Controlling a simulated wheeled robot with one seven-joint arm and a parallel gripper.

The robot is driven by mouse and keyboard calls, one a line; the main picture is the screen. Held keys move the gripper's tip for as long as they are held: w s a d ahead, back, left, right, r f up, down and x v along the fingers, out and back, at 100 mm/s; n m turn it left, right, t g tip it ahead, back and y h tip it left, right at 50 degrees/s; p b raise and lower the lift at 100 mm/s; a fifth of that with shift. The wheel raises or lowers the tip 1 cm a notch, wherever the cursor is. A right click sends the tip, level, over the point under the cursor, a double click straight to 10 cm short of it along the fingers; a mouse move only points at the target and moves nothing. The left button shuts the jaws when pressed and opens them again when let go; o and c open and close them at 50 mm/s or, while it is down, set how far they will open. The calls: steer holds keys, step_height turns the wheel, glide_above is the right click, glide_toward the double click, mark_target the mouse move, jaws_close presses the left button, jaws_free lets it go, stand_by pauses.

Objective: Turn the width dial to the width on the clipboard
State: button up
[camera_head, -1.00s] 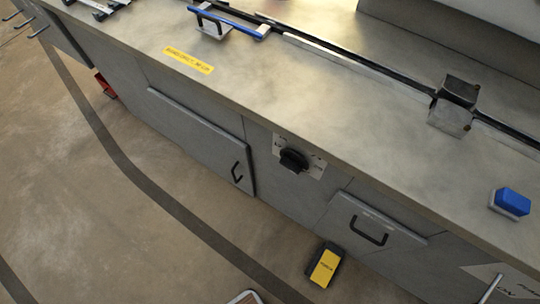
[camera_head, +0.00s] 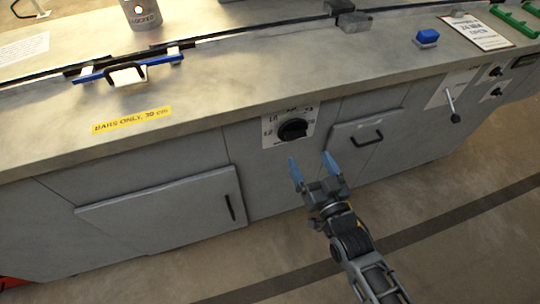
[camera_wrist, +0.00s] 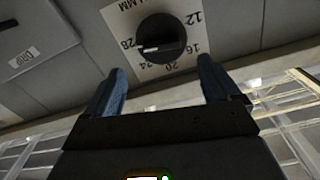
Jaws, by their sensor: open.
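The width dial (camera_head: 293,130) is a black round knob on a white scale plate on the front of the grey machine. In the wrist view the dial (camera_wrist: 162,38) shows a scale with 12, 16, 20, 24 and 28, and its white mark points left, close to 28. The clipboard (camera_head: 477,33) lies on the bench top at the upper right; its print is too small to read surely. My gripper (camera_head: 310,160) is open and empty, just below and in front of the dial, not touching it. Its blue fingers (camera_wrist: 160,68) frame the dial's lower side.
A door (camera_head: 165,215) with a black handle is left of the dial, and a drawer (camera_head: 365,135) right of it. A lever (camera_head: 452,105) sticks out further right. A blue button block (camera_head: 427,38) and a blue-handled fence (camera_head: 125,74) are on top.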

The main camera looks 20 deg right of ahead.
mark_target(297, 138)
steer(key=shift+w+a+p, duration=0.15)
steer(key=shift+w+p, duration=0.2)
steer(key=shift+w, duration=3.6)
steer(key=shift+c, duration=0.3)
steer(key=c, duration=1)
steer(key=shift+n, duration=0.4)
steer(key=n+b, duration=0.4)
steer(key=n, duration=0.5)
steer(key=shift+f, duration=0.1)
